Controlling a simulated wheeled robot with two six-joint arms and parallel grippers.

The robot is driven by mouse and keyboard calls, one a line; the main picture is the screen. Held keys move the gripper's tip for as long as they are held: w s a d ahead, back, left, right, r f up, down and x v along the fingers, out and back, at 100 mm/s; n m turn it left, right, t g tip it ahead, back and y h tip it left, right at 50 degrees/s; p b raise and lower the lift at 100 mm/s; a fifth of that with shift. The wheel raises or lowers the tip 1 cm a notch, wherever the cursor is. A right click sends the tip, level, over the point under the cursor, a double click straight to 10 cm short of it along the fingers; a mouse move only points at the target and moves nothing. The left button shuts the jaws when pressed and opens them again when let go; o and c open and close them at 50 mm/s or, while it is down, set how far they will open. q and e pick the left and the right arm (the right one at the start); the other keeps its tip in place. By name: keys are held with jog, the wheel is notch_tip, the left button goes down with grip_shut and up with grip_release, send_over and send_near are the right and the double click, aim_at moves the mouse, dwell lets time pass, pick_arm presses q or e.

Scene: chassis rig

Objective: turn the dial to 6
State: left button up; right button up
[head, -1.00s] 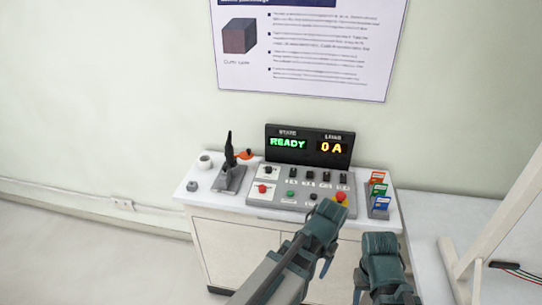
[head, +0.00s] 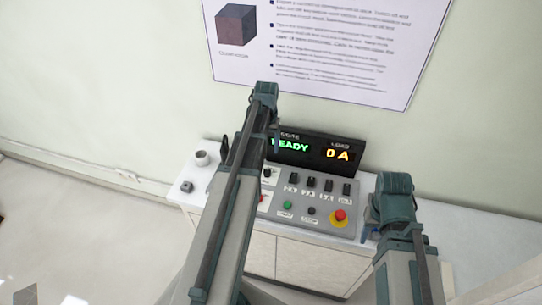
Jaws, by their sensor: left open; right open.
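The control panel (head: 330,213) lies on the white cabinet and carries several black switches and buttons. A small black knob on a white plate (head: 268,172), which looks like the dial, is at the panel's upper left. My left arm partly covers it, and its marks are too small to read. My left gripper (head: 265,92) is open, raised in front of the wall above the display, and apart from the dial. The display (head: 316,152) reads READY in green and 0 A in amber.
A red stop button on a yellow base (head: 339,216) stands at the panel's right. A green button (head: 287,205) is near its front. A white cup-like ring (head: 202,158) and a grey nut-like piece (head: 187,187) sit at the cabinet's left. A poster (head: 330,50) hangs behind.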

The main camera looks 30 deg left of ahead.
aim_at(267, 171)
pick_arm(q)
jog(key=shift+a, duration=0.1)
notch_tip(267, 171, down, 14)
jog(key=b, duration=1.4)
jog(key=shift+r, duration=0.2)
grip_shut()
